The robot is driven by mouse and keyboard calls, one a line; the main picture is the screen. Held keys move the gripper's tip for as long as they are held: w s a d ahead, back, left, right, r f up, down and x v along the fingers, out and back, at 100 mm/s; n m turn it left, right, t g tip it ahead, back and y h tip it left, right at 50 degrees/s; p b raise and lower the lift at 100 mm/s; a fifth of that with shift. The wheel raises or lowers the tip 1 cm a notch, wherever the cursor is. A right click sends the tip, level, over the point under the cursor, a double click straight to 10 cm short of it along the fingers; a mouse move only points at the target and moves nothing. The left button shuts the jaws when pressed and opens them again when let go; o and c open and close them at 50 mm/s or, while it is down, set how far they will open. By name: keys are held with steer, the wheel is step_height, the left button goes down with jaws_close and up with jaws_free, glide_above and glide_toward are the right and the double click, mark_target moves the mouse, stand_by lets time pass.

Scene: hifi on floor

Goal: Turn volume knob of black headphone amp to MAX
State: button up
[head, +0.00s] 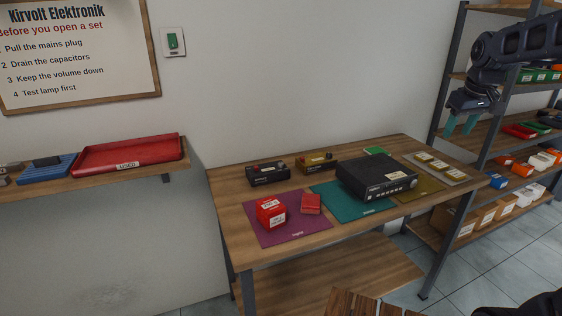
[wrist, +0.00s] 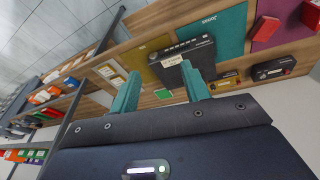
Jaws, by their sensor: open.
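A small black box (head: 268,174) with a knob on top at its right end stands at the back left of the wooden table; I take it as the headphone amp. It also shows at the right of the wrist view (wrist: 273,69). The knob's setting is too small to read. A similar yellow-and-black box (head: 317,163) stands to its right, also in the wrist view (wrist: 225,83). My gripper (head: 459,124), with teal fingers, is open and empty. It is high at the right, by the shelf rack, well apart from the amp. Its fingers also show in the wrist view (wrist: 158,86).
A large black unit (head: 375,177) sits on the teal mat (head: 342,207), between my gripper and the small boxes. Red boxes (head: 271,212) lie on the purple mat (head: 290,236). A shelf rack (head: 440,110) stands at the right. A red tray (head: 128,154) is on the left wall shelf.

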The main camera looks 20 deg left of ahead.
steer(key=w+a+n+g, duration=0.1)
steer(key=w+a+n, duration=0.3)
steer(key=w+a, duration=0.75)
steer(key=n+g, duration=0.2)
steer(key=n, duration=0.9)
glide_above(281, 163)
step_height(281, 163, down, 18)
steer(key=shift+h, duration=0.4)
step_height(281, 163, down, 10)
steer(key=shift+f, duration=0.15)
steer(key=c, duration=1)
